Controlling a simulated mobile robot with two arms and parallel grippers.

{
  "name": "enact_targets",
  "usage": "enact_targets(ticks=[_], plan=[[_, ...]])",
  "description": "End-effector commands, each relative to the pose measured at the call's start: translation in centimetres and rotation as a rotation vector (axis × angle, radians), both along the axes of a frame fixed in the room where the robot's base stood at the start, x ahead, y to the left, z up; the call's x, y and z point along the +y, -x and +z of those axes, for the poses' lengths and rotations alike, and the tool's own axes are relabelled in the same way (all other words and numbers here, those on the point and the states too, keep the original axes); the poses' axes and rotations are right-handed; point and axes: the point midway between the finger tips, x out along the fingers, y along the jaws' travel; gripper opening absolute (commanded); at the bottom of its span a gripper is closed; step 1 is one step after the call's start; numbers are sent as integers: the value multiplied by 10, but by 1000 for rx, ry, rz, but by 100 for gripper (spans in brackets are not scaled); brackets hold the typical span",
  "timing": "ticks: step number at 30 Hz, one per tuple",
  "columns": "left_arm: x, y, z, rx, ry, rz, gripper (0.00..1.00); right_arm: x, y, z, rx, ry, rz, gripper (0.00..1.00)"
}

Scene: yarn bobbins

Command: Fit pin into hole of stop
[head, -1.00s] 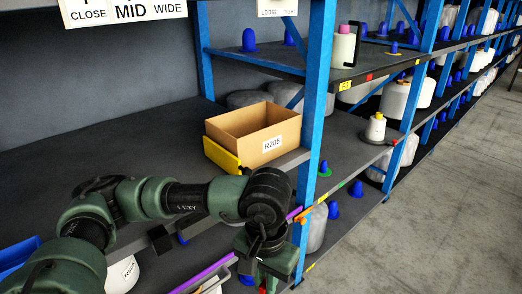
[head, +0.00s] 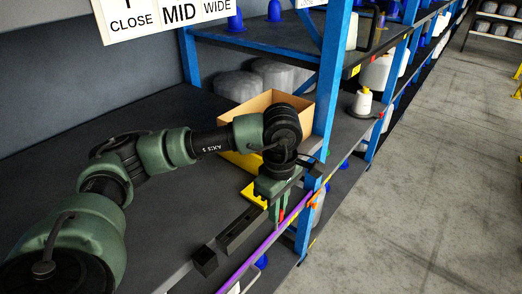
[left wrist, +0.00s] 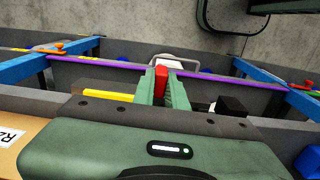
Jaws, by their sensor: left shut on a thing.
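My left gripper (head: 279,210) is over the front edge of the shelf, beside the blue post. It is shut on a small red pin (left wrist: 160,80), which sits between the green fingers in the left wrist view. A bit of red also shows below the gripper in the head view. A dark bar with raised blocks (head: 238,230) lies along the shelf edge, left of and below the gripper; it may be the stop. A black block (left wrist: 231,105) shows right of the fingers in the left wrist view. I cannot make out a hole. My right gripper is not in view.
A cardboard box (head: 272,101) stands on the shelf behind my arm, with a yellow piece (head: 255,195) nearer the gripper. The blue post (head: 330,110) rises close right of the gripper. A purple strip (head: 265,248) runs along the edge. The shelf's left part is clear.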

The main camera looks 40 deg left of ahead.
Motion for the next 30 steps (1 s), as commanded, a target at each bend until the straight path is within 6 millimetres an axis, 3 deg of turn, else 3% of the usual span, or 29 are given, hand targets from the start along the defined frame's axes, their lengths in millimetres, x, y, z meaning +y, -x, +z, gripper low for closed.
enact_targets(ticks=[1,6,13,18,30], plan=[[9,-9,15,1,1,170,0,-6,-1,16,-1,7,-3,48],[39,-36,36,2,5,772,0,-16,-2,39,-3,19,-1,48],[71,-58,53,6,6,1375,0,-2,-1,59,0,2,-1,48],[81,-64,57,6,6,1571,0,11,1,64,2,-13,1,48],[83,-65,56,7,6,1602,0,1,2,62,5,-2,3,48]])
